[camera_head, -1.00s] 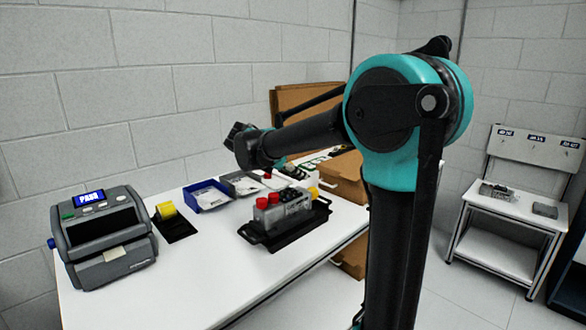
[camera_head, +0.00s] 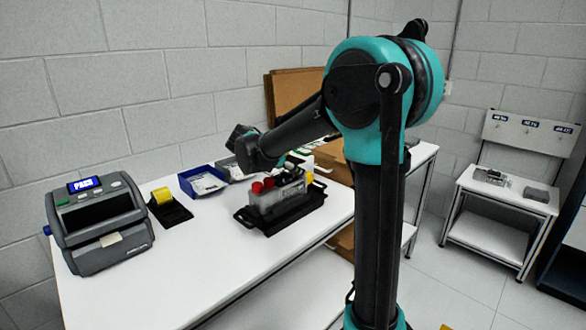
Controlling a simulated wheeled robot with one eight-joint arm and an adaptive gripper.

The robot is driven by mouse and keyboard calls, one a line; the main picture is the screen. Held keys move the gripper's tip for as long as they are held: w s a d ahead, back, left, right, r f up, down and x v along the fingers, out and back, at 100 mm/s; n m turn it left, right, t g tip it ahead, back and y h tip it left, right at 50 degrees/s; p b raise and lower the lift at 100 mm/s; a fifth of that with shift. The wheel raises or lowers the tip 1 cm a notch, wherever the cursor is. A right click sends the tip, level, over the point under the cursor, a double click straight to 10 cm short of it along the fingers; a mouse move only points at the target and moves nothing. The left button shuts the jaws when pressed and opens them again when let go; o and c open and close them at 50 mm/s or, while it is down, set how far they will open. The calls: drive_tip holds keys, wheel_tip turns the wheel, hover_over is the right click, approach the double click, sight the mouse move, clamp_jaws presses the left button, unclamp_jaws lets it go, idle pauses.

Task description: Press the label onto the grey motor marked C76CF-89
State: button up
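Grey block-like units with red caps stand in a black tray (camera_head: 242,216) on the white table; one grey unit (camera_head: 262,200) at the near left side is probably a motor. The marking C76CF-89 cannot be read at this size. A small pale label-like piece (camera_head: 110,239) shows on the front of the grey device at the left; I cannot tell if it is the label.
The grey device (camera_head: 75,222) has a lit screen reading PASS. Next to it are a yellow roll (camera_head: 162,196) on a black holder, and a blue bin (camera_head: 187,184). Cardboard boxes (camera_head: 332,158) stand behind. The table's front (camera_head: 170,295) is clear. A white stand (camera_head: 500,200) is at right.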

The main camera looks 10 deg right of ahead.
drive_tip(key=shift+s+f, duration=0.1)
drive_tip(key=shift+f, duration=0.1)
drive_tip(key=o, duration=0.7)
drive_tip(key=shift+d+f, duration=0.1)
drive_tip(key=shift+o, duration=0.2)
drive_tip(key=shift+r, duration=0.2)
drive_tip(key=shift+v, duration=2.45)
wheel_tip(320, 180, up, 7)
drive_tip(key=s+a, duration=0.1)
drive_tip(key=a, duration=0.1)
drive_tip(key=shift+s+f, duration=0.1)
drive_tip(key=shift+s, duration=0.05)
